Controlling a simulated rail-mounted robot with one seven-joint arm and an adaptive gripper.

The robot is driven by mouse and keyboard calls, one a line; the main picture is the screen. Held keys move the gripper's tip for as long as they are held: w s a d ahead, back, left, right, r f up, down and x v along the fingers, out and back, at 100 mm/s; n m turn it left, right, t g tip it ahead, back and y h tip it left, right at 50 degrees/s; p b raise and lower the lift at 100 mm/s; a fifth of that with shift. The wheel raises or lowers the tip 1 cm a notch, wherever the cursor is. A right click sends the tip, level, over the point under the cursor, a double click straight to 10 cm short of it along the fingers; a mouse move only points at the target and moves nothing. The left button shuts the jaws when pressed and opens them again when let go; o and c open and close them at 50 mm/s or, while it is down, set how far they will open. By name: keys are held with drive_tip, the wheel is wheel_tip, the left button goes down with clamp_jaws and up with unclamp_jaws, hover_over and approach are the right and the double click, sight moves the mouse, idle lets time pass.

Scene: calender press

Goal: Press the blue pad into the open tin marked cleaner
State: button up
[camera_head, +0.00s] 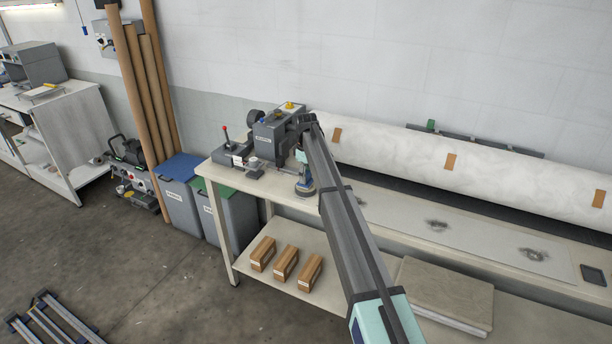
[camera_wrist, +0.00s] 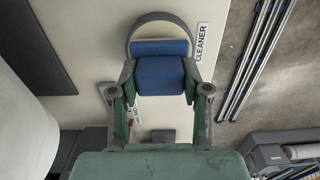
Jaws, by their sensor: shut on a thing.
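The blue pad (camera_wrist: 160,76) is between the two fingers of my gripper (camera_wrist: 160,88) in the wrist view, and my gripper is shut on it. A second blue face, a flatter strip, shows just beyond it; I cannot tell if it is part of the pad. The open tin (camera_wrist: 162,15) shows as a grey curved rim around that strip, beside the label reading CLEANER (camera_wrist: 202,42). The pad overlaps the tin in this view; whether they touch cannot be told. In the head view, blue shows at the arm's end (camera_head: 305,187), over the bench; the fingers are largely hidden.
A grey machine (camera_head: 280,128) with a red-topped lever unit stands on the bench (camera_head: 225,175) beside my arm. A long white roll (camera_head: 450,160) lies along the back right. Small boxes (camera_head: 285,263) sit on the lower shelf. Blue- and green-lidded bins (camera_head: 185,190) stand to the left.

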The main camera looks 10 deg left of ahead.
drive_tip(key=shift+f, duration=0.55)
idle(1.3)
drive_tip(key=shift+r, duration=0.1)
drive_tip(key=shift+r+p, duration=1.1)
drive_tip(key=shift+r, duration=2.35)
